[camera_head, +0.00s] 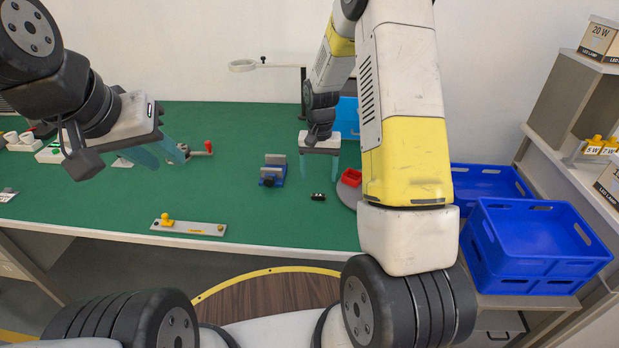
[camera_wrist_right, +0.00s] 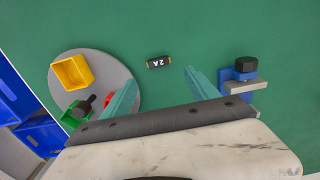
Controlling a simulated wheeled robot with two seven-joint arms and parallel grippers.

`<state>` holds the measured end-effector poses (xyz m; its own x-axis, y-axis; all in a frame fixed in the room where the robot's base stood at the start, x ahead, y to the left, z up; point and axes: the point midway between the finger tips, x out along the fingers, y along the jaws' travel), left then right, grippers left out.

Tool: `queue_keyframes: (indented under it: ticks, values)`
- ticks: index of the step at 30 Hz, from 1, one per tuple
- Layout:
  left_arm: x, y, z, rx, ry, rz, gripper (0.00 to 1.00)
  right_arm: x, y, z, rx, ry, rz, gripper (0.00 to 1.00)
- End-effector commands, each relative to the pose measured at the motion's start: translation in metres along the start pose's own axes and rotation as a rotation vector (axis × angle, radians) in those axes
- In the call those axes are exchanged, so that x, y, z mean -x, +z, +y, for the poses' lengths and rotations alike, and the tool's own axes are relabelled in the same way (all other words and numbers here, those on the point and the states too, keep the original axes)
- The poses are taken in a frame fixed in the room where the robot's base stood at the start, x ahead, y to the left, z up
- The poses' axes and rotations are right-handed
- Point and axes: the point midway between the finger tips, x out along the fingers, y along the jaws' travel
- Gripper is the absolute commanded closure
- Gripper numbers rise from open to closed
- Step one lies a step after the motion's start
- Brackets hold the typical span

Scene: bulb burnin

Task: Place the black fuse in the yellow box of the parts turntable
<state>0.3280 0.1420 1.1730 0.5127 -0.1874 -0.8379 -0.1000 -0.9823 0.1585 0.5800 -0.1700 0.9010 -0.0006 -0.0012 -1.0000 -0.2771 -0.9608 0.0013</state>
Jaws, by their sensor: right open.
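The black fuse (camera_head: 318,197), a small cylinder, lies on the green mat; in the right wrist view it (camera_wrist_right: 159,62) shows a white "2 A" label. The round grey parts turntable (camera_wrist_right: 112,69) carries the yellow box (camera_wrist_right: 88,72), which looks empty, with green and red boxes beside it. In the head view my arm hides most of the turntable (camera_head: 345,194). My right gripper (camera_head: 320,176) is open and empty above the mat; in its wrist view the fuse lies just beyond the gap between the fingertips (camera_wrist_right: 160,75). My left gripper (camera_head: 168,162) is open and empty at the left.
A blue and grey vise (camera_head: 273,172) stands left of the fuse. A black-handled object (camera_wrist_right: 83,106) is in the green box (camera_wrist_right: 70,121). A red-handled device (camera_head: 203,150) is near my left gripper. A grey strip (camera_head: 190,227) lies at the front edge. Blue crates (camera_head: 530,240) stand at the right.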

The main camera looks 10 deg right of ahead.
Motion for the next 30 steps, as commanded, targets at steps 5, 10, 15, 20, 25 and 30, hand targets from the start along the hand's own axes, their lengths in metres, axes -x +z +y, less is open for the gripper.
queue_keyframes:
  ticks: [5, 10, 15, 20, 25, 30]
  values:
    - [0.0, 0.0, 0.0, 0.0, 0.0, 0.0, 0.69, -0.021, 0.003, 0.0, 0.0, 0.0, -0.002, 0.31]
    - [0.0, 0.0, 0.0, 0.0, 0.0, 0.0, 0.69, -0.045, 0.009, 0.001, 0.001, 0.0, -0.004, 0.31]
    - [0.0, 0.0, 0.0, 0.0, 0.0, 0.0, 0.69, -0.065, 0.009, 0.001, 0.001, -0.001, -0.001, 0.31]
    - [0.0, 0.0, 0.0, 0.0, 0.0, 0.0, 0.69, -0.068, 0.009, 0.001, 0.001, -0.001, 0.0, 0.31]
    - [0.0, 0.0, 0.0, 0.0, 0.0, 0.0, 0.69, -0.068, 0.009, 0.001, 0.001, -0.001, 0.0, 0.41]
    - [0.0, 0.0, 0.0, 0.0, 0.0, 0.0, 0.69, -0.068, 0.009, 0.001, 0.001, -0.001, 0.0, 0.74]
